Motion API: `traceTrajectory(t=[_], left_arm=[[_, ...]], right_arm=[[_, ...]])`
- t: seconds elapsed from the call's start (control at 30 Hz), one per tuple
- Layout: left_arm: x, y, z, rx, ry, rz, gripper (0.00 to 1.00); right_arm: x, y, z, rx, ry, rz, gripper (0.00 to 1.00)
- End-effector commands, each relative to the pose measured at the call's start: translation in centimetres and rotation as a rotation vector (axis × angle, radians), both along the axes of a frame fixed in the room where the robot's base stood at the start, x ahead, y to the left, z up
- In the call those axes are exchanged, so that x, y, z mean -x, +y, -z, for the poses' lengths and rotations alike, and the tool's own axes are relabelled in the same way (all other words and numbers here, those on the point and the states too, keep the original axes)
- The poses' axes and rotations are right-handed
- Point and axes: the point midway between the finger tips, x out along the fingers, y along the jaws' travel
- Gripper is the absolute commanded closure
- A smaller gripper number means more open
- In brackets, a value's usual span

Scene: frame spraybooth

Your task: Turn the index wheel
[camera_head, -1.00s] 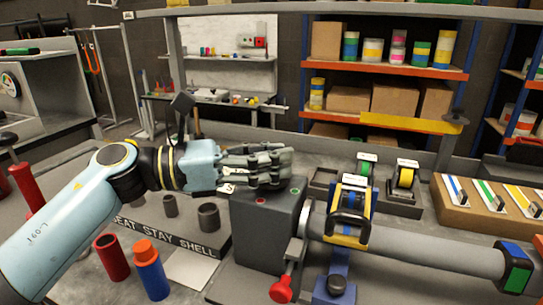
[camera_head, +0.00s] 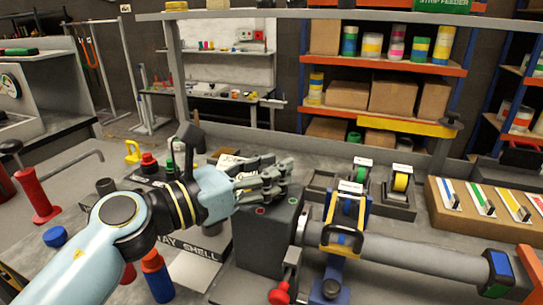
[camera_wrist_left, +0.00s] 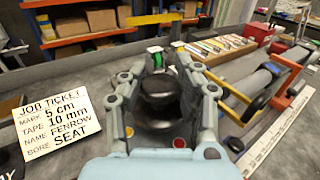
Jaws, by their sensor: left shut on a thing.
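In the left wrist view, a dark round wheel (camera_wrist_left: 158,92) sits between the fingers of my left gripper (camera_wrist_left: 160,75). The fingers are closed against its sides. In the head view, my left gripper (camera_head: 268,180) is above the top of a dark grey block (camera_head: 265,240), and the fingers hide the wheel there. A red and a green button show on the block's top. A grey tube (camera_head: 420,262) with a blue and black end cap runs right from the block, through a yellow and black clamp (camera_head: 343,238). My right gripper is not in view.
A red-knobbed lever (camera_head: 280,294) stands at the block's front. Tape rolls in holders (camera_head: 398,190) and a wooden rack of coloured strips (camera_head: 480,210) are behind the tube. A job ticket (camera_wrist_left: 57,125) shows in the wrist view.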

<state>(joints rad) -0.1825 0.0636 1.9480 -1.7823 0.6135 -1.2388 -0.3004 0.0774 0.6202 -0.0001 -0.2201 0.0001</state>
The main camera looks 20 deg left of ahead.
Motion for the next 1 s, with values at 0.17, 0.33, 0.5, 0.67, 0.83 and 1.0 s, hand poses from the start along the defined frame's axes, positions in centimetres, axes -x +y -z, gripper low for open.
traceTrajectory(t=[0.17,0.33,0.5,0.67,0.83,1.0], left_arm=[[0.1,0.0,-0.1,0.001,0.003,-0.091,1.0],[0.1,0.0,0.0,0.0,0.003,-0.143,1.0],[0.1,0.0,0.1,0.0,0.002,-0.163,1.0],[0.1,0.0,0.2,0.0,0.002,-0.165,1.0],[0.1,0.0,0.2,-0.001,0.003,-0.164,1.0],[0.0,0.0,0.2,0.0,0.002,-0.164,0.5]], right_arm=[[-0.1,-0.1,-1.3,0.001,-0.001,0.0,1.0],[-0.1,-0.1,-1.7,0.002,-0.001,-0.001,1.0],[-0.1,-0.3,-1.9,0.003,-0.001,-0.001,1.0],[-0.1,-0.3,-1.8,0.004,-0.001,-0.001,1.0],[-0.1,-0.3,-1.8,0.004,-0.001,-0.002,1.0],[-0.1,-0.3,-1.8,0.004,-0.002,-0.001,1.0]])
